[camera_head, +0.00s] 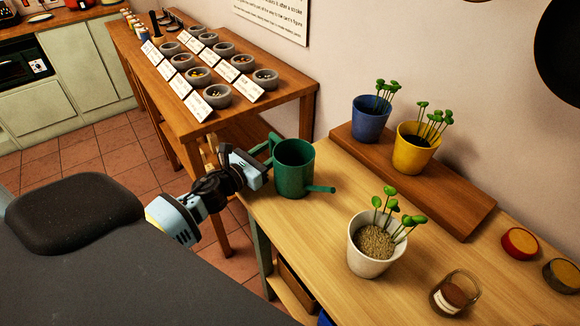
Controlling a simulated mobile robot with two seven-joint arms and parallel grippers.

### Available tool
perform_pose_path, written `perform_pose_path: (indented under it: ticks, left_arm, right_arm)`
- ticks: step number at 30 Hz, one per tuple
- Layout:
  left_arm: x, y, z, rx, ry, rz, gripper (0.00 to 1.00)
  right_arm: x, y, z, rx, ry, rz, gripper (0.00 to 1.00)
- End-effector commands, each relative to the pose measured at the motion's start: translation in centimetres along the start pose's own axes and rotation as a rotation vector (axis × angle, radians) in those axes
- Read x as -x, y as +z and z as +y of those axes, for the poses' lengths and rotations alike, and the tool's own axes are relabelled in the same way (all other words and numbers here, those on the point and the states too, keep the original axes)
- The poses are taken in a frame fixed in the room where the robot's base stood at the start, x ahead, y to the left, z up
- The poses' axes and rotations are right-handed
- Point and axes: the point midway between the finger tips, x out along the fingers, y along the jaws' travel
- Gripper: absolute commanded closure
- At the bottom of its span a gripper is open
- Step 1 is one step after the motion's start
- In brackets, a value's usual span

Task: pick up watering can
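The green watering can (294,170) stands upright near the left end of the wooden table, its spout pointing right and its handle on the left. My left gripper (266,158) is at the handle side of the can, with its fingertips close to or at the handle. The fingers overlap the handle in the picture, so I cannot tell whether they are closed on it. My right gripper is not in view.
A white pot (374,246) with seedlings stands right of the can. Behind, a raised wooden board (440,189) bears a blue pot (370,122) and a yellow pot (413,155). A glass jar (455,294) stands at front right. Another table (285,97) holds several small bowls.

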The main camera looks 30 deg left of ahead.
Motion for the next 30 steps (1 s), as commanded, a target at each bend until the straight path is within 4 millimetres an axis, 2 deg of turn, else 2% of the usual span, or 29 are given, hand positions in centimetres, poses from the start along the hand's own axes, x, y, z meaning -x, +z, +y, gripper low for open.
perform_pose_path:
  ticks: [4, 13, 22, 30]
  left_arm:
    - [-1.4, 0.2, 0.0, 0.0, 0.0, -0.002, 0.6]
    - [-1.7, 0.0, 0.0, 0.0, 0.0, 0.0, 0.6]
    - [-1.7, 0.0, 0.0, 0.0, 0.0, 0.0, 0.99]
    - [-1.7, 0.0, 0.0, 0.0, 0.0, 0.0, 1.0]
  right_arm:
    - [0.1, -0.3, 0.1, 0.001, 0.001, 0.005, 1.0]
    - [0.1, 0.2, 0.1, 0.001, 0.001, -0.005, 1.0]
    - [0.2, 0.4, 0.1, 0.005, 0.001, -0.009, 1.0]
    - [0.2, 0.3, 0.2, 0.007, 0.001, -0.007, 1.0]
